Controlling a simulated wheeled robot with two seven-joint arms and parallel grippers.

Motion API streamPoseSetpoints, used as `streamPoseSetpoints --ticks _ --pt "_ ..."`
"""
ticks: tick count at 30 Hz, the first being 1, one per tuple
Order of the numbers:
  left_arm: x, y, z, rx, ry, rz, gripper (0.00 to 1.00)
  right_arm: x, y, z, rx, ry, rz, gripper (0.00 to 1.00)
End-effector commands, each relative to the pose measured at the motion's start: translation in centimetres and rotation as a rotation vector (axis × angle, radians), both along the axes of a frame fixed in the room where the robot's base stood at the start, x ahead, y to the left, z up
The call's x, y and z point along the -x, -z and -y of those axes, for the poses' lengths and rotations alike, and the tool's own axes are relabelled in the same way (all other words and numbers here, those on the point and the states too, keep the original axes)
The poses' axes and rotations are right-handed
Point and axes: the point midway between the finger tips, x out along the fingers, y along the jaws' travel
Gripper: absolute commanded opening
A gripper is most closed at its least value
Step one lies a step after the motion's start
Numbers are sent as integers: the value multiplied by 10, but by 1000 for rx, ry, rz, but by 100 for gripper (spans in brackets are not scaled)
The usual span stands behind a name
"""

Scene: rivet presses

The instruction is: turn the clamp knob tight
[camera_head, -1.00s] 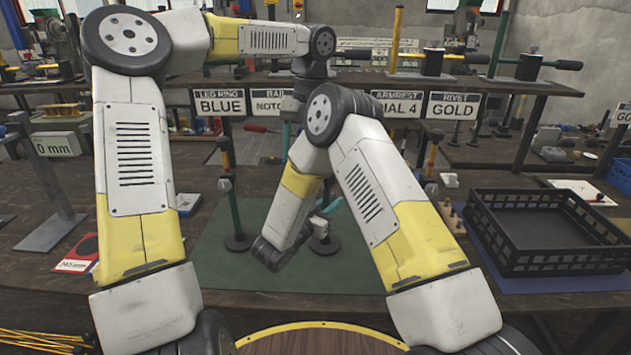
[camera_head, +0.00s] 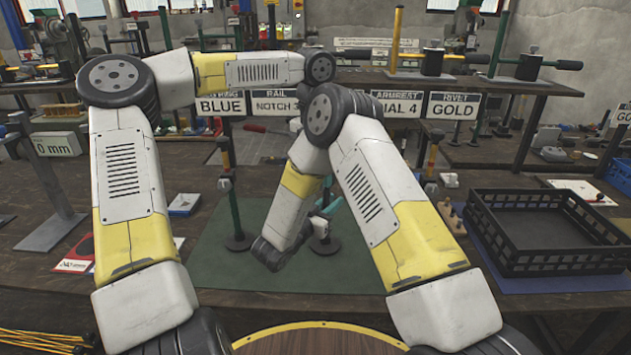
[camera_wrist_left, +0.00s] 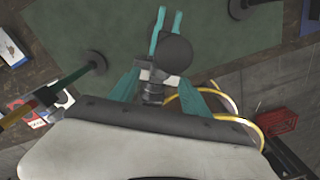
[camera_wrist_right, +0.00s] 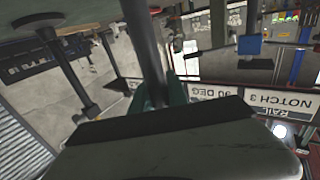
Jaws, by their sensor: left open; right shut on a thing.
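In the left wrist view a dark round knob-like piece (camera_wrist_left: 176,52) shows close up, with pale blocks and a dark stem below it. My left gripper's teal fingers (camera_wrist_left: 170,78) stand open on either side of the pale blocks; contact cannot be told. Two thin teal prongs reach out beyond the knob; whose they are is unclear. In the right wrist view my right gripper (camera_wrist_right: 158,85) is shut on a dark upright post (camera_wrist_right: 140,35). In the head view the right gripper (camera_head: 328,208) is partly hidden by my forearm, and my left gripper is hidden behind my right arm.
A green mat (camera_head: 225,275) covers the middle of the bench. Another footed post (camera_head: 232,205) stands on its left part. A black crate (camera_head: 545,235) is at the right. A shelf with label signs such as GOLD (camera_head: 452,105) runs behind.

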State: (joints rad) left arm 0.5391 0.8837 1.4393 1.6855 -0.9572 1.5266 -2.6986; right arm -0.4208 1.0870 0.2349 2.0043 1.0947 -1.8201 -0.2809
Motion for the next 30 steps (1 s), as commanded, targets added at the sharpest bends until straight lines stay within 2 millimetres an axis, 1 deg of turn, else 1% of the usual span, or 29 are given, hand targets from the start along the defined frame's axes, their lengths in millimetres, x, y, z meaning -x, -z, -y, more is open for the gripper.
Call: streamPoseSetpoints --ticks 1,6,16,17,21,23,24,25,30 --pt "0 8 0 -1 0 -3 55 0 0 0 0 0 0 0" --pt "0 23 0 -1 0 -1 55 0 0 0 0 0 0 0" --pt "0 26 0 -1 -1 1 55 0 0 0 0 0 0 0" --pt "0 26 0 -1 -1 1 51 0 0 0 0 0 0 0" --pt "0 26 0 -1 -1 1 24 0 0 0 0 0 0 0" --pt "0 26 0 -1 -1 1 12 0 0 0 0 0 0 0" --pt "0 26 0 -1 -1 1 4 0 0 0 0 0 0 0" --pt "0 26 0 -1 -1 1 0 0 0 0 0 0 0 0" --pt "1 25 1 -23 0 14 0 0 0 0 0 0 0 0"
